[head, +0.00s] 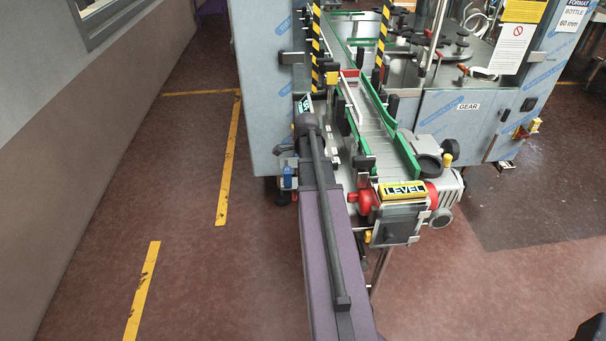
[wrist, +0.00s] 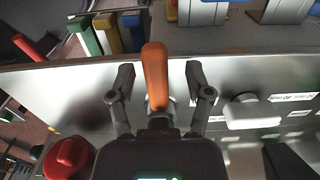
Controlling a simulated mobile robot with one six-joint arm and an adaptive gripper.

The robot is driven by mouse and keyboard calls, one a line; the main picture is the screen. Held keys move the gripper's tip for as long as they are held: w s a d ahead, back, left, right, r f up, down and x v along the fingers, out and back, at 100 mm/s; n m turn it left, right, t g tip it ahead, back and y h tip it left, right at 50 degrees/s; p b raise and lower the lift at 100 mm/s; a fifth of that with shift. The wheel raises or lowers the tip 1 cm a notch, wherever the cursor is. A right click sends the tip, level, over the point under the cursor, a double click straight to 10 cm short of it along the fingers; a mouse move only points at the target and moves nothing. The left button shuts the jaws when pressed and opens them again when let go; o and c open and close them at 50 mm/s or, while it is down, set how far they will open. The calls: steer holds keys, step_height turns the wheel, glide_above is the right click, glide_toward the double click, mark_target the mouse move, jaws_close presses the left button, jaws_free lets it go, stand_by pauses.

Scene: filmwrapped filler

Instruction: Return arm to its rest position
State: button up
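My gripper (wrist: 159,76) shows in the wrist view with its two dark fingers spread apart. An orange rounded handle (wrist: 155,72) stands upright in the picture between the fingers. Clear gaps show on both sides of it, and neither finger appears to touch it.
In the wrist view a metal panel (wrist: 60,82) lies behind the fingers, with a red knob (wrist: 68,158) and a white knob (wrist: 250,112). The head view shows the filler's conveyor (head: 372,122), a grey cabinet (head: 262,90) and open floor (head: 200,270) at left.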

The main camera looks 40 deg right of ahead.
steer(key=shift+s, duration=0.1)
stand_by(0.3)
steer(key=shift+a, duration=0.15)
steer(key=shift+a+f, duration=0.1)
steer(key=shift+a, duration=0.05)
steer(key=s+a+n, duration=0.2)
steer(key=a+n, duration=2.3)
steer(key=a, duration=1.2)
steer(key=shift+a, duration=0.2)
